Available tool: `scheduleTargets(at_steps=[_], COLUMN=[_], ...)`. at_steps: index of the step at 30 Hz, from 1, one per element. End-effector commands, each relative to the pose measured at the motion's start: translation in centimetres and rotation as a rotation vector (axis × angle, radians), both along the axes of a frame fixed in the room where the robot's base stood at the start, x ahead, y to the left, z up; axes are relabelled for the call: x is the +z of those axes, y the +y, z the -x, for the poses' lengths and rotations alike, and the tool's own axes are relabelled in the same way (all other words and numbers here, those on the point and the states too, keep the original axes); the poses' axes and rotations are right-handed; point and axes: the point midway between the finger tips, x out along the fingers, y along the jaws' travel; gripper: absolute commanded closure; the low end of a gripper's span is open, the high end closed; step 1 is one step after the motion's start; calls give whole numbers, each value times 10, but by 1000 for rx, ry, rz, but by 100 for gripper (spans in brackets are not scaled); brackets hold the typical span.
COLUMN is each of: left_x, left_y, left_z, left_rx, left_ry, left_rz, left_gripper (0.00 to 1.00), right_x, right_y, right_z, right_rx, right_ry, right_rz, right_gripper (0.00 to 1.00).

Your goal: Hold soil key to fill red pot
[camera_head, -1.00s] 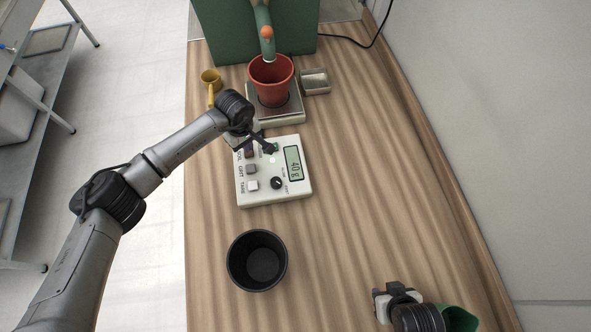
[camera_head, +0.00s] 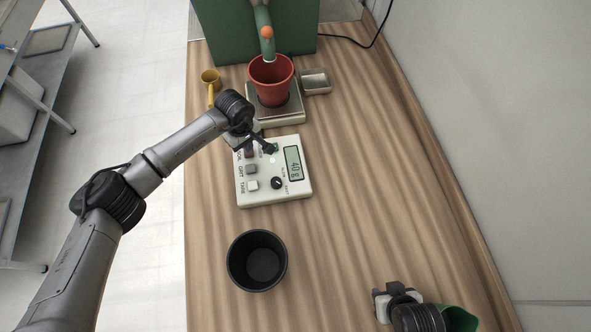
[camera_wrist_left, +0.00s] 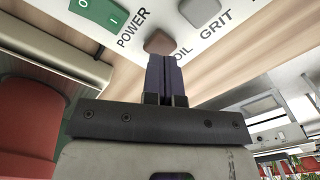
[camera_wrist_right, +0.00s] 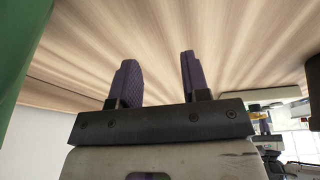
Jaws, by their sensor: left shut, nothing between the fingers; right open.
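The red pot (camera_head: 271,82) stands upright on the scale plate (camera_head: 294,114) under the green spout (camera_head: 266,42). The key panel (camera_head: 296,188) lies in front, its display reading about 40 g. My left gripper (camera_head: 262,143) is shut and empty over the panel's key column. In the left wrist view its fingertips (camera_wrist_left: 163,62) are at the brown soil key (camera_wrist_left: 158,42), overlapping its edge; I cannot tell how far the key is pressed. My right gripper (camera_wrist_right: 154,80) is open and empty above the bench, at the lower right of the head view. The soil level in the pot is unclear.
A black pot (camera_head: 257,262) stands in front of the panel. A green pot (camera_head: 461,319) is beside my right arm. A yellow scoop (camera_head: 210,80) and a small metal tray (camera_head: 315,82) lie near the scale. The bench's right middle is clear.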

Motion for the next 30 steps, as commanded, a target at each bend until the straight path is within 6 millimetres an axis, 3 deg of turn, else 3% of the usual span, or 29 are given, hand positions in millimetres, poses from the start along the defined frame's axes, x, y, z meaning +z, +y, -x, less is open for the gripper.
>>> scheduleTargets(at_steps=[14,30], left_x=[-1,-15], left_y=[0,0], left_z=[0,0], left_rx=[0,0], left_ry=[0,0], left_rz=[0,0], left_gripper=[100,100], right_x=[-1,-13], right_y=[0,0], right_z=[0,0], right_rx=[0,0], right_ry=[0,0], right_rz=[0,0], right_gripper=[57,57])
